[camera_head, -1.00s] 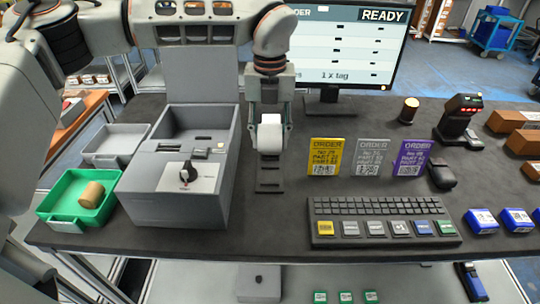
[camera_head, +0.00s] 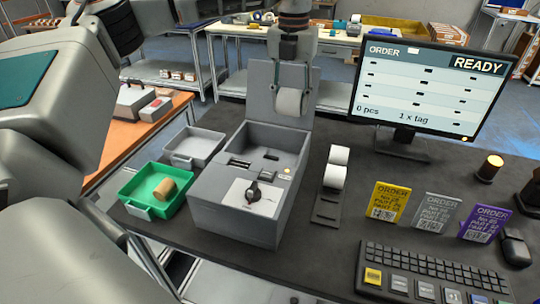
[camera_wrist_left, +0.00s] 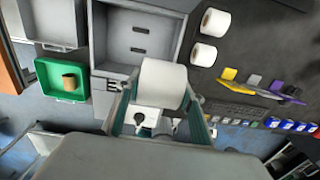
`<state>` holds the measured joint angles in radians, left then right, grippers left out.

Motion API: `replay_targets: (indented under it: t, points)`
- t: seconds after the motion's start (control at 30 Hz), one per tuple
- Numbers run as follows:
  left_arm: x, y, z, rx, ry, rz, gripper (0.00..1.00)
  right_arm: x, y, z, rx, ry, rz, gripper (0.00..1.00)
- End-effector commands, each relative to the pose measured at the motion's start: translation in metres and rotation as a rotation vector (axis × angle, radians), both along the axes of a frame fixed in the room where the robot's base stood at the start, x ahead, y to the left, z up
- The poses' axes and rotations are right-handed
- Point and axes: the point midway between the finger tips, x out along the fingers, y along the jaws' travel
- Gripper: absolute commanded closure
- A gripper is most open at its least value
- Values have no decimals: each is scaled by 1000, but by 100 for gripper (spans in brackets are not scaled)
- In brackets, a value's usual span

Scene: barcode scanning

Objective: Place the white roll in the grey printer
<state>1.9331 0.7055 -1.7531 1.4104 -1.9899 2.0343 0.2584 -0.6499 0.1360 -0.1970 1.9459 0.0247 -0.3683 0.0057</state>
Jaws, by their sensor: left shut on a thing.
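The grey printer (camera_head: 226,207) stands on the dark table with its lid (camera_head: 262,98) raised and its inner bay open. My left gripper (camera_head: 290,92) is shut on a white roll (camera_head: 288,103) and holds it in the air over the back of the printer, in front of the lid. In the left wrist view the same roll (camera_wrist_left: 162,84) sits between the fingers, covering part of the printer (camera_wrist_left: 141,38). Two more white rolls (camera_head: 338,155) (camera_head: 334,176) stay on the dark holder (camera_head: 326,210) to the printer's right. My right gripper is out of view.
A green tray (camera_head: 139,208) with a brown roll (camera_head: 165,189) and an empty grey tray (camera_head: 207,134) lie left of the printer. The monitor (camera_head: 428,90), order cards (camera_head: 435,213) and keyboard (camera_head: 430,265) stand to the right.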

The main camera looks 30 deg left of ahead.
Motion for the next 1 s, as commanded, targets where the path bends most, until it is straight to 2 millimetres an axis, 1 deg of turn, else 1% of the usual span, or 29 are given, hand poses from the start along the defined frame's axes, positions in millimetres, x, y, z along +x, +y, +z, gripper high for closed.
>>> replay_targets:
  t: [0.03, 0.13, 0.23, 0.37, 0.47, 0.8, 0.9, 1.0]
  points:
    - [0, 18, 4, -1, 3, 3, 86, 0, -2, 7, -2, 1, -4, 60]
    - [0, 42, 3, 2, 8, -3, 86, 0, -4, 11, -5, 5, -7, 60]
    - [0, 57, 1, 5, 10, -7, 86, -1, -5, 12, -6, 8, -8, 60]
    - [-1, 64, -11, 7, 14, -12, 86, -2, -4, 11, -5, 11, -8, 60]
    - [-2, 64, -32, 7, 16, -13, 86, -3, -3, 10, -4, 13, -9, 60]
    - [-2, 64, -114, 6, 16, -11, 86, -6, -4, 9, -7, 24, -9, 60]
    - [-1, 64, -134, 7, 15, -11, 86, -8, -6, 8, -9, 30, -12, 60]
    - [-1, 63, -148, 6, 13, -10, 86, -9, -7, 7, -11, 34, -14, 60]
